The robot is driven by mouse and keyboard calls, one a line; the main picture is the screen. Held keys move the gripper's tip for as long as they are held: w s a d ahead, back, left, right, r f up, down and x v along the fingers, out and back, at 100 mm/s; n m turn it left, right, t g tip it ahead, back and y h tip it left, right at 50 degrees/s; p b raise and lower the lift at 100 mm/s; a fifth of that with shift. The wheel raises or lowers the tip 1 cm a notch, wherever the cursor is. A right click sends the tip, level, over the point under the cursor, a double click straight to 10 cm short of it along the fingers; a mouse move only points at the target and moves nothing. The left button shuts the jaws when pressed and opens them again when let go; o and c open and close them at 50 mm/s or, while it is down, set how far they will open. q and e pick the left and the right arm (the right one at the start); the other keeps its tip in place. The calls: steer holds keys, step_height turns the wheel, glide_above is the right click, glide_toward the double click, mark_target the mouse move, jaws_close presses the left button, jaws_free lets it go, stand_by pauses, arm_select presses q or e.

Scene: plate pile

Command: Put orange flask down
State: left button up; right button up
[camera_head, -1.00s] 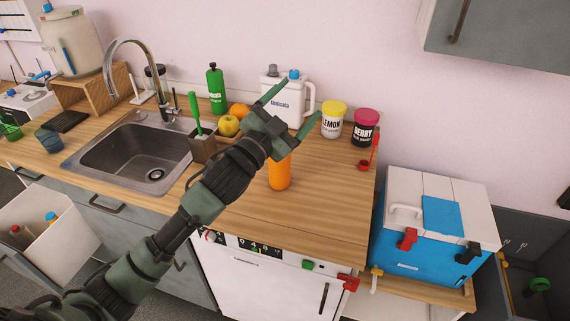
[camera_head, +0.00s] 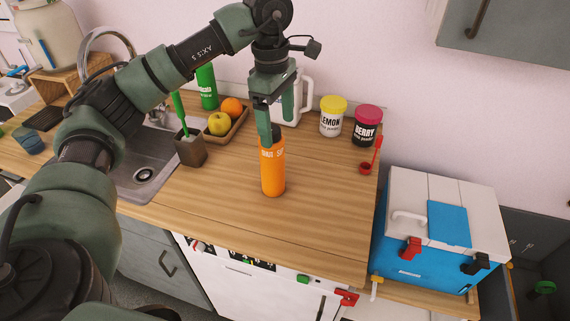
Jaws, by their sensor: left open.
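The orange flask (camera_head: 273,172) stands upright on the wooden countertop (camera_head: 317,215), to the right of the sink. Its dark top shows just beside a finger of my left gripper (camera_head: 276,122). My left gripper is open and points down from above. One finger overlaps the flask's upper part in the picture, and the other is farther back to the right. I cannot tell whether a finger touches the flask. My right gripper is out of view.
A tray with an apple (camera_head: 219,123) and an orange (camera_head: 232,107) lies behind left, beside a brush holder (camera_head: 190,149). Lemon (camera_head: 332,117) and berry (camera_head: 366,126) jars and a red scoop (camera_head: 368,165) stand right. A blue cooler (camera_head: 430,262) stands beyond the counter's right edge. Counter right of the flask is clear.

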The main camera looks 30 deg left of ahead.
mark_target(273, 166)
arm_select(q)
steer(key=shift+a+r+y, duration=0.15)
steer(key=shift+a+y, duration=0.15)
steer(key=shift+a, duration=0.45)
steer(key=shift+s+a+f, duration=0.1)
steer(key=shift+s+f, duration=0.05)
steer(key=shift+f, duration=0.15)
step_height(273, 166, down, 7)
steer(key=p, duration=0.3)
steer(key=shift+r, duration=0.1)
jaws_close()
